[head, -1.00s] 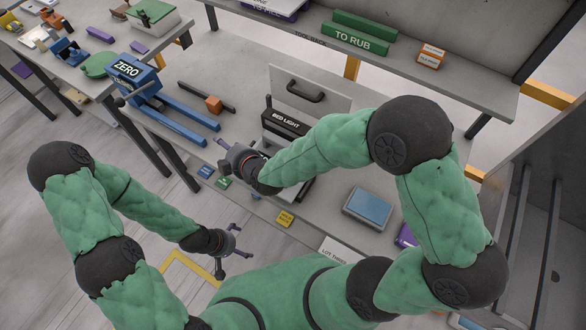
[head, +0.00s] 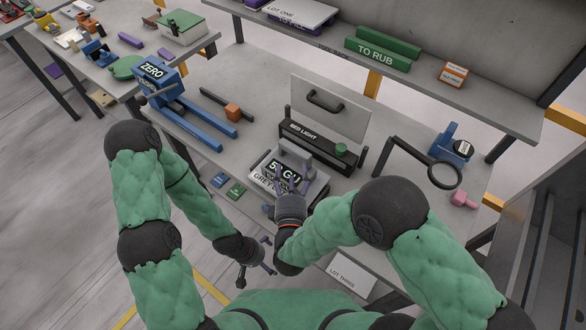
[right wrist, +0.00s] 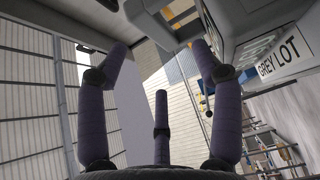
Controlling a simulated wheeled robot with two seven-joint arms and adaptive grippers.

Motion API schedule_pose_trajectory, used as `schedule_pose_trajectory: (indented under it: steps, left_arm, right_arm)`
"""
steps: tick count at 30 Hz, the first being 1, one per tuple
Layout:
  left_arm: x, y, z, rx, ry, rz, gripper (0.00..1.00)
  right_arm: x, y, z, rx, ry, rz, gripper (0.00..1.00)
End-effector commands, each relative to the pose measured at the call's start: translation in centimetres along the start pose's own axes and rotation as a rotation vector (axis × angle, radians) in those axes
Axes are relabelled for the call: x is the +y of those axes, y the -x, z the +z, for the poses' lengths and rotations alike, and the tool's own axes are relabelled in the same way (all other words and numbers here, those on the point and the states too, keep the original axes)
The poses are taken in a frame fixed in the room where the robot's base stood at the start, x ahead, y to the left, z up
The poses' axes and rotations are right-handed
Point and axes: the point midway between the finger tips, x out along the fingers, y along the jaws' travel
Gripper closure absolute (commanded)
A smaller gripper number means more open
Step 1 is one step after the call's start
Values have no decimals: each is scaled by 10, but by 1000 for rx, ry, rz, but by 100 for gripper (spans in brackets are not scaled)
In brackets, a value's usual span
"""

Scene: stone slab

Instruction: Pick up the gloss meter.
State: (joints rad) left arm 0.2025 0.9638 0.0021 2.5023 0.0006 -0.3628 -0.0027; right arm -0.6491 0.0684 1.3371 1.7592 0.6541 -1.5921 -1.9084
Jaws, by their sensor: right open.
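The gloss meter (head: 285,168) is a grey boxy device with a raised handle and a dark display reading "50 GU". In the right wrist view the spread fingers (right wrist: 160,60) hold nothing. A grey body, partly cut off, and the label (right wrist: 280,62) show at the top right there. My left gripper (head: 257,262) is open and empty, low in front of the bench edge.
The bed light box (head: 318,148) with its raised panel stands right behind the meter. A blue ZERO stand (head: 155,75) is at left, a ring magnifier (head: 445,174) at right. Small blue and green tiles (head: 236,191) lie left of the meter. A shelf (head: 420,75) overhangs the back.

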Motion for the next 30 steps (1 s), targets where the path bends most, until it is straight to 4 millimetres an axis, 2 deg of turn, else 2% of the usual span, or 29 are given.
schedule_pose_trajectory:
  steps: [6, 14, 22, 30]
  left_arm:
    - [-2, -6, 1, -2, 0, 0, 0]
    - [-3, -10, 0, -2, 0, 0, 0]
    - [-6, -18, 0, -2, 0, 0, 0]
    - [-7, -19, 0, -2, 0, 0, 0]
  right_arm:
    - [-1, -33, 1, -3, -3, 0, 34]
    - [0, -50, 1, -1, -2, 0, 34]
    - [2, -86, 1, -2, -3, 0, 34]
    - [3, -96, 0, 1, -1, -1, 34]
